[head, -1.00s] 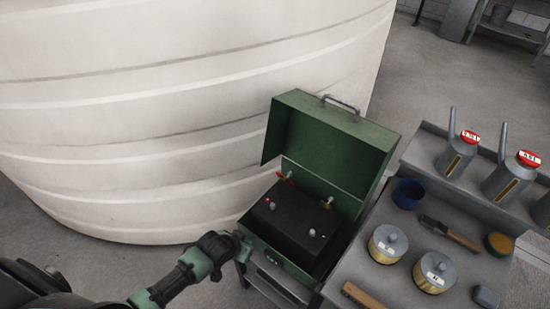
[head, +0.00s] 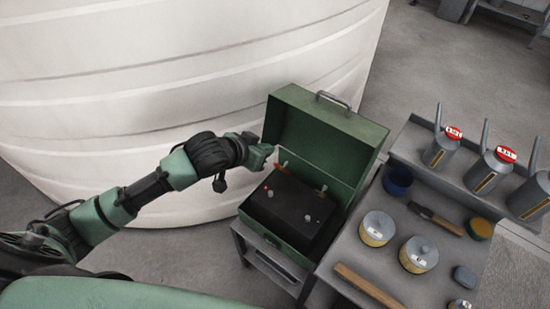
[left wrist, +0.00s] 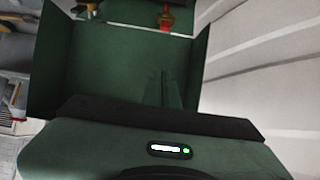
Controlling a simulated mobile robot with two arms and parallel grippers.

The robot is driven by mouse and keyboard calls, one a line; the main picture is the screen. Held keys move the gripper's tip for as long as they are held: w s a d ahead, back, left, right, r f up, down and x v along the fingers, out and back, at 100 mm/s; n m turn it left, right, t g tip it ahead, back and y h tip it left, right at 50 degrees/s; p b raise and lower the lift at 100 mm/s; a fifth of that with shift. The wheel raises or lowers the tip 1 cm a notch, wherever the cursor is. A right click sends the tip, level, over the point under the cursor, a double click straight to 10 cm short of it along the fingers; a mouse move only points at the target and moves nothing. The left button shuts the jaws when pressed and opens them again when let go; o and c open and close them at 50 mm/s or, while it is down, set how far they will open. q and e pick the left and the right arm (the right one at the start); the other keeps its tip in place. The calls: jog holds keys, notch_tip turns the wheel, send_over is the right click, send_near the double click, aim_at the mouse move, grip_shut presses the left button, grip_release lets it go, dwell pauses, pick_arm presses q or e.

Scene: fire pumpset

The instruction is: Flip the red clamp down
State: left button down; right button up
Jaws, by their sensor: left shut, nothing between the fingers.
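The green box (head: 285,238) stands with its lid raised, and a black battery (head: 290,208) sits inside. A small red clamp (head: 283,167) is at the battery's back left, close under the lid. The red clamp (left wrist: 166,19) also shows at the top of the left wrist view, standing up. A second small orange-brown clamp (head: 322,190) is at the back right. My left gripper (head: 266,152) is shut and empty, in front of the lid's left edge, above and a little left of the red clamp, apart from it. My right gripper is out of view.
A large white tank (head: 150,90) stands behind and left of the box. On the right, a grey bench (head: 385,262) holds tins, a blue cup (head: 398,181), a brush (head: 435,219) and several oil cans (head: 440,148). A wooden handle (head: 368,287) lies at its front.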

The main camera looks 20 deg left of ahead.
aim_at(275, 165)
pick_arm(q)
jog(key=p+x, duration=0.1)
jog(key=x, duration=0.9)
jog(key=shift+w+p, duration=0.15)
jog(key=shift+p, duration=0.2)
jog(key=shift+s+a+f+p, duration=0.2)
jog(key=shift+s+f+p, duration=0.15)
jog(key=shift+s, duration=0.25)
jog(key=shift+s+a+f+p, duration=0.25)
jog(key=shift+s+p, duration=0.1)
jog(key=shift+s, duration=0.25)
jog(key=shift+s+a+f, duration=0.15)
jog(key=shift+s+f, duration=0.15)
jog(key=shift+s, duration=0.35)
jog(key=shift+w+f, duration=0.1)
